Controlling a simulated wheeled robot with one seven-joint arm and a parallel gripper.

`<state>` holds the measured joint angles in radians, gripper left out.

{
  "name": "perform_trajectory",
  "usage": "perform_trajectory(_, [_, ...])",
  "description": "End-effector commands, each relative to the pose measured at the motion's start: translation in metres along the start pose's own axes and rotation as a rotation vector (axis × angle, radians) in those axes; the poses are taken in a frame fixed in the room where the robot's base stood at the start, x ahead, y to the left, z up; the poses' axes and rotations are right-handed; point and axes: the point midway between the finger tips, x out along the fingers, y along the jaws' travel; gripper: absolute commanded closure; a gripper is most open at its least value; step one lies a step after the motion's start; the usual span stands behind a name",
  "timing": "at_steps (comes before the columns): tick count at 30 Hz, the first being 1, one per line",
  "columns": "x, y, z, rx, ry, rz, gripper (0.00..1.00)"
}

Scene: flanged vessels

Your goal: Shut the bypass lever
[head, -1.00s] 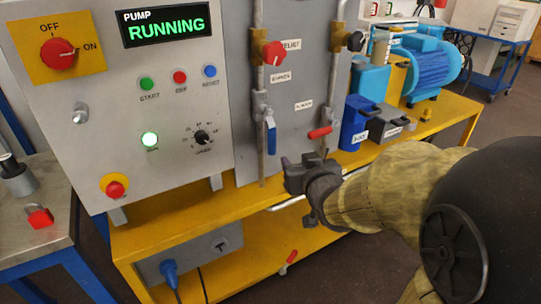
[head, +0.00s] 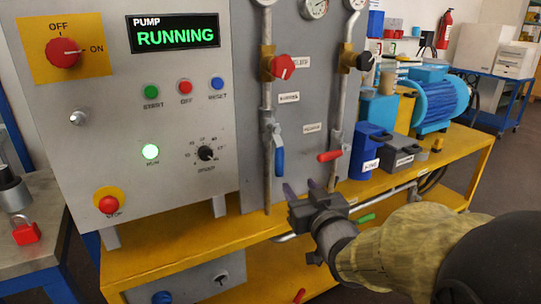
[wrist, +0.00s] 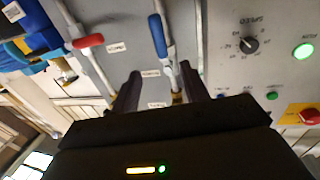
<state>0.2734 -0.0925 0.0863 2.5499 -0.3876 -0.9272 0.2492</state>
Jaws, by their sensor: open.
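A blue lever (head: 279,161) hangs straight down along the left vertical pipe on the grey panel. A red lever (head: 329,156) lies nearly crosswise on the right pipe. Small white labels sit near them, one (head: 289,97) above the blue lever; their print is too blurred to read surely. My gripper (head: 301,188) is open and empty, in front of the panel and below both levers. In the wrist view, the blue lever (wrist: 158,36) shows beyond and between my open fingers (wrist: 159,84), apart from them. The red lever (wrist: 88,41) is left of it.
A red round knob (head: 283,67) and a black knob (head: 366,61) sit higher on the pipes. The pump control box (head: 120,100) stands at left. Blue (head: 368,150) and grey (head: 405,148) boxes stand right on the yellow bench (head: 200,232). A green handle (head: 367,218) is near my gripper.

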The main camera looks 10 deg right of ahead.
Motion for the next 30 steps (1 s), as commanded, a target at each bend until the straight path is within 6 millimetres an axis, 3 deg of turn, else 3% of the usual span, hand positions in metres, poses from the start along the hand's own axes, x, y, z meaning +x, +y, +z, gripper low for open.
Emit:
perform_trajectory(14, [0.026, 0.0, -0.004, 0.002, -0.004, 0.001, 0.55])
perform_trajectory(23, [0.053, 0.0, -0.003, 0.001, -0.003, 0.0, 0.55])
perform_trajectory(30, [0.093, 0.0, 0.001, 0.0, 0.001, 0.001, 0.55])
